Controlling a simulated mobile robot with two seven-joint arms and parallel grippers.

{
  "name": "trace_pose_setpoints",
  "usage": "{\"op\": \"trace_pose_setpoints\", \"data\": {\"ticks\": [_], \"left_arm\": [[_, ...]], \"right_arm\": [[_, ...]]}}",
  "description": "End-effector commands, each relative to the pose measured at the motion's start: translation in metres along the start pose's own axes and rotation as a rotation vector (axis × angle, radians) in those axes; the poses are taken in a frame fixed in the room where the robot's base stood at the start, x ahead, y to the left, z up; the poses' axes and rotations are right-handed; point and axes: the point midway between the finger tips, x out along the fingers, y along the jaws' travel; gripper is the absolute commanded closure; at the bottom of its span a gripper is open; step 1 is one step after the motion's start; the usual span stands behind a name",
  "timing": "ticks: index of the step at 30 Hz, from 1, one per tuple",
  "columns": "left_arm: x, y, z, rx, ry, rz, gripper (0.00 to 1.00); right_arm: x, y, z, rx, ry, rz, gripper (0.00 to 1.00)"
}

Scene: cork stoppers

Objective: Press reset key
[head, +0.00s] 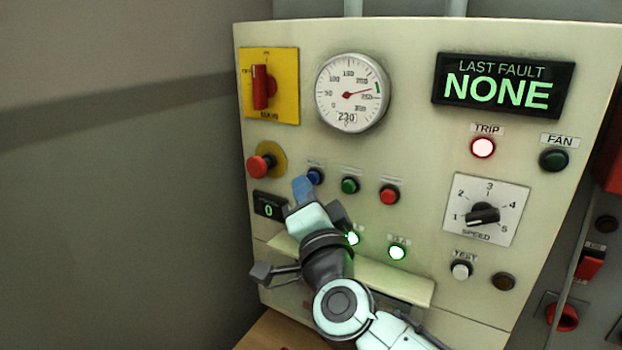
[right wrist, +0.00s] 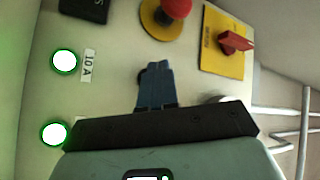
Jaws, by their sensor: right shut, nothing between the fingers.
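A blue push button (head: 315,176) is at the left end of a row of small buttons on the cream control panel (head: 410,150). Its label is too small to read, so I cannot confirm that it is the reset key. My right gripper (head: 302,187) is shut and empty, with its blue fingertips just left of and below the blue button in the head view. I cannot tell whether they touch the panel. In the right wrist view the shut fingers (right wrist: 154,85) point at the panel, and the blue button is not visible there. My left gripper is not in view.
A green button (head: 349,185) and a red button (head: 389,194) sit to the right. A red mushroom button (head: 261,166) is close on the left, below a yellow-plated red switch (head: 263,88). The TRIP lamp (head: 483,147) glows; the fault display (head: 503,87) reads NONE.

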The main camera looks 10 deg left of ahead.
Motion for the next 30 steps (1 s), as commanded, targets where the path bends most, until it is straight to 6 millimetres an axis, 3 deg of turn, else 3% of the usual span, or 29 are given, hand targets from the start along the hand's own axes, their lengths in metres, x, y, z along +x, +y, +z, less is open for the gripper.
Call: {"op": "trace_pose_setpoints", "data": {"ticks": [30], "left_arm": [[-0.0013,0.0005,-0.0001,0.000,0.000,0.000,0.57]], "right_arm": [[0.0067,0.0052,-0.0052,-0.001,0.002,0.001,1.00]]}}
